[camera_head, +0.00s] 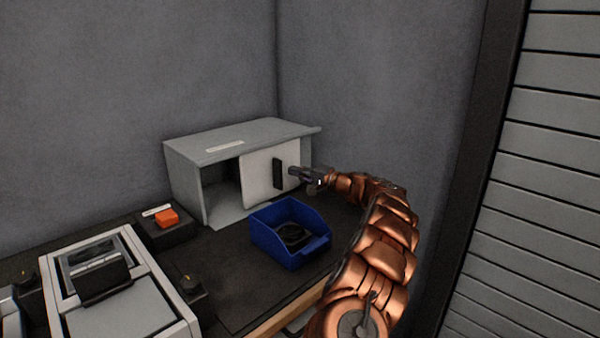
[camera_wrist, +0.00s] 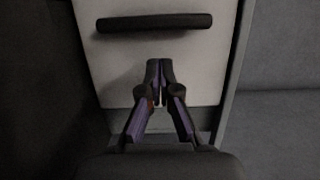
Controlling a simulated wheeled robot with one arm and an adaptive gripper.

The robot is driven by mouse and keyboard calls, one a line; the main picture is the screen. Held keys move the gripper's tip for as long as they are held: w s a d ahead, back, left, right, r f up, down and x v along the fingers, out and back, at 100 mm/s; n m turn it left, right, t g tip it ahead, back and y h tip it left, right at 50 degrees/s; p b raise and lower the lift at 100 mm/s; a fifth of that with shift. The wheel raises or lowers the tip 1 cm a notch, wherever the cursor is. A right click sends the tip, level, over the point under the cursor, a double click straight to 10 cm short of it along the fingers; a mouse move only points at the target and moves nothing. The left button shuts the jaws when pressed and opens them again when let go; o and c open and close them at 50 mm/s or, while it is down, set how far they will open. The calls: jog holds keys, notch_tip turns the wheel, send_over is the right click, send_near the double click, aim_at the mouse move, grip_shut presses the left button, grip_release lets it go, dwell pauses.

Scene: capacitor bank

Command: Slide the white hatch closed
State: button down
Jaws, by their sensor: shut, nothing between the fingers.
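The white hatch (camera_head: 260,179) is a sliding panel on the front of a grey cabinet (camera_head: 187,172). It covers the right part of the front, and the left part is a dark opening. A black bar handle (camera_head: 278,173) stands upright on the hatch. My gripper (camera_head: 296,172) is just right of the handle, in front of the hatch. In the wrist view the hatch (camera_wrist: 203,62) fills the middle, with the handle (camera_wrist: 154,23) above my gripper's tips (camera_wrist: 159,64). The fingers are shut and empty, apart from the handle. I cannot tell whether the tips touch the panel.
A blue bin (camera_head: 272,246) with a dark round item inside stands in front of the cabinet. An orange button (camera_head: 167,217) on a black box is to the left. A grey device (camera_head: 123,305) stands at the front left. A wall is behind.

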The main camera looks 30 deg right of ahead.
aim_at(266, 174)
jog(key=shift+s+a, duration=0.25)
jog(key=shift+a, duration=0.9)
jog(key=shift+s+a+f+b, duration=0.1)
jog(key=shift+a+f+b, duration=0.05)
jog(key=shift+a+b, duration=0.55)
jog(key=shift+s+a+b, duration=0.2)
jog(key=shift+a+b, duration=0.2)
jog(key=shift+a, duration=0.45)
jog(key=shift+s+a+b, duration=0.2)
jog(key=shift+a+b, duration=0.15)
jog(key=shift+a, duration=0.45)
jog(key=shift+d, duration=0.15)
